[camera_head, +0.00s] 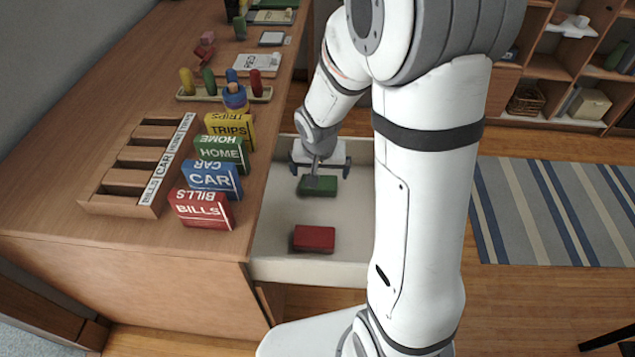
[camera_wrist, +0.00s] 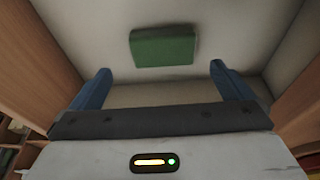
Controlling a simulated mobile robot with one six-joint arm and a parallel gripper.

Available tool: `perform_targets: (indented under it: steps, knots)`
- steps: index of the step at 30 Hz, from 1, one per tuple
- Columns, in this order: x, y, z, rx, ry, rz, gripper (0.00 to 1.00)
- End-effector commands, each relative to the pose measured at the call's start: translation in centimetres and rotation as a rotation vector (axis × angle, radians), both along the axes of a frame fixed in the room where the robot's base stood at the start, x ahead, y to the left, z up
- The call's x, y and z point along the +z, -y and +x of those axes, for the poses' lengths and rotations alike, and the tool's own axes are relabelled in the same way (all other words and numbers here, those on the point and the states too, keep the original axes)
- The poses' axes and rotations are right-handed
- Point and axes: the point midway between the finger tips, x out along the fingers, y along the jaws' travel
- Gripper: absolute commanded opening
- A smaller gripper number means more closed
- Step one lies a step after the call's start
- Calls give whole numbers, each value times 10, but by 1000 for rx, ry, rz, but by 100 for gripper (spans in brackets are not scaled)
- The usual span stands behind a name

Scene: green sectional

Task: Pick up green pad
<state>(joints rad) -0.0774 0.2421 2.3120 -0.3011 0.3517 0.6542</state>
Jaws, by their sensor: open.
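The green pad (camera_head: 318,187) is a flat green block lying in the open white drawer (camera_head: 276,233), toward its far end. My gripper (camera_head: 318,176) is open and empty, pointing down over the drawer close to the pad, and it hides part of it in the head view. In the wrist view, the green pad (camera_wrist: 162,47) lies on the pale drawer floor, ahead of and between the two blue fingers of my gripper (camera_wrist: 160,85). It is apart from both fingers.
A red pad (camera_head: 314,238) lies nearer in the same drawer, with bare floor between. The drawer walls stand close around the gripper. On the desk (camera_head: 120,85) are labelled boxes (camera_head: 212,179), a wooden sorter (camera_head: 124,190) and a peg toy (camera_head: 226,92).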

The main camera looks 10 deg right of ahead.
Motion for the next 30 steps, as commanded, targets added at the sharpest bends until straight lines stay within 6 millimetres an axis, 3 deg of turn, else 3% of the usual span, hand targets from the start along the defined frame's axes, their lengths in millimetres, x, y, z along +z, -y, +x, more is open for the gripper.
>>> perform_targets:
  steps: [18,27,30]
  knots:
    - [-74,6,29,-6,0,2,100]
    - [-78,6,31,-6,2,2,100]
    - [-78,7,31,-6,2,2,93]
